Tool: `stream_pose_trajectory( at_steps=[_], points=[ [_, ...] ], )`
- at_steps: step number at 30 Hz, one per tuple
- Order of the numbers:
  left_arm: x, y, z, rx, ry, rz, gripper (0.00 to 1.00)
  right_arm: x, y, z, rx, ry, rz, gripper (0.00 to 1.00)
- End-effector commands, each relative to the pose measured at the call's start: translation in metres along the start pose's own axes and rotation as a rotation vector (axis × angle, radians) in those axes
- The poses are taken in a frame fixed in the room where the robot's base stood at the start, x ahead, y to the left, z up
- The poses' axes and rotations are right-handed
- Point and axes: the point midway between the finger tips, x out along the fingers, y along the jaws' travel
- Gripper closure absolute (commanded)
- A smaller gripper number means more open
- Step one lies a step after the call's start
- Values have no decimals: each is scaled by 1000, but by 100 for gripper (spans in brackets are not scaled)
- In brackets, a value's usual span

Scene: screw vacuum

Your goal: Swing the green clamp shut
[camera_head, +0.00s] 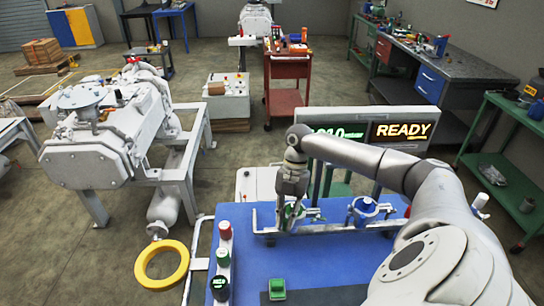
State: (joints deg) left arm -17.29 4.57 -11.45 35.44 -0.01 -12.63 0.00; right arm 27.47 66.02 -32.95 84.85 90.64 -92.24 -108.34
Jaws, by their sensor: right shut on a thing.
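My right arm reaches in from the right, and its gripper (290,203) points down over the rail fixture on the blue table (330,262). It is shut on the green clamp (297,212), which is small and partly hidden by the fingers. The clamp's exact angle cannot be told. A blue clamp (365,208) sits on the same metal rail (335,228), to the right of the gripper. My left gripper is not in view.
A column with red and green buttons (223,262) stands at the left edge. A lit sign reading READY (403,131) stands behind. A yellow ring (162,262) is on the left.

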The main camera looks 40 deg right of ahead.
Motion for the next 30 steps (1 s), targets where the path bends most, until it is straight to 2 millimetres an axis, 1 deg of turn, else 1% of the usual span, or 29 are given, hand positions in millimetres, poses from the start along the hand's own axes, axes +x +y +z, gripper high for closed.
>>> stream_pose_trajectory(
  at_steps=[1,6,16,17,21,22,30],
  points=[
    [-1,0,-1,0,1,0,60,-5,-2,3,-5,-8,6,100],
    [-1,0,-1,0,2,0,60,-5,-6,5,-14,-9,2,100],
    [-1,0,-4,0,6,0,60,-6,-7,6,-14,-12,2,100],
    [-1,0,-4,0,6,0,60,-6,-7,6,-14,-12,2,83],
    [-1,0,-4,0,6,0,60,-5,-7,6,-13,-11,1,65],
    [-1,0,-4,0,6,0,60,-5,-7,6,-13,-11,0,63],
    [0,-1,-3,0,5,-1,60,-3,-8,4,-13,-6,-3,63]
  ],
)
